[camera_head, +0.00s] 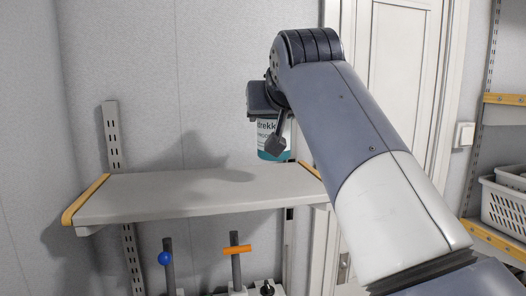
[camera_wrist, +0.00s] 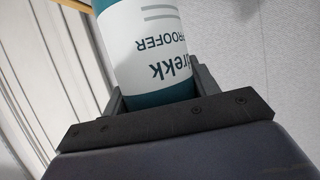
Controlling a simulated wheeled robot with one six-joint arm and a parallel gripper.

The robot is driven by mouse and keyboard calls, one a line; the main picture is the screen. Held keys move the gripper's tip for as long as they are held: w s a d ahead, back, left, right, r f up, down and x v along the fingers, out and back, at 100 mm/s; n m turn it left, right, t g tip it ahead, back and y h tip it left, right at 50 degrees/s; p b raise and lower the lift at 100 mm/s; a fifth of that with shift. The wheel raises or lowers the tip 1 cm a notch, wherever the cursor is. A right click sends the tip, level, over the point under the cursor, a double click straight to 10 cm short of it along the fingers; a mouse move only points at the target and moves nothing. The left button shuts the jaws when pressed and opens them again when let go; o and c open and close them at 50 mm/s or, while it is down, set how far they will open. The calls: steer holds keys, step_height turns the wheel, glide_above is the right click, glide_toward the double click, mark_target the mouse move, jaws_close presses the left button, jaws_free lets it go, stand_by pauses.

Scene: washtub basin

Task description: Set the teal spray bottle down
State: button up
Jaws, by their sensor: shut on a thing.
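The spray bottle (camera_head: 272,142) is white and teal with dark printed lettering, and it looks upright in the head view. My gripper (camera_head: 272,136) is shut around it, with a finger in front of part of the label. The bottle's teal base shows just above the right end of the grey wall shelf (camera_head: 150,197); I cannot tell whether it touches. In the wrist view the bottle (camera_wrist: 150,45) sits between the two fingers of my gripper (camera_wrist: 160,88). The bottle's top is hidden behind my gripper and arm in the head view.
The shelf top is bare, with yellow end caps (camera_head: 85,198). Below it stand a valve with a blue knob (camera_head: 165,258) and one with an orange handle (camera_head: 237,250). A white door (camera_head: 400,60) is behind my arm. A white basket (camera_head: 503,208) sits on shelving at right.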

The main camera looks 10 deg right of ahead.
mark_target(288, 128)
steer(key=shift+f, duration=2.75)
steer(key=o, duration=1.2)
steer(key=shift+f, duration=0.15)
steer(key=shift+r, duration=0.25)
steer(key=b+v, duration=0.2)
steer(key=v, duration=1)
steer(key=shift+d+f, duration=0.1)
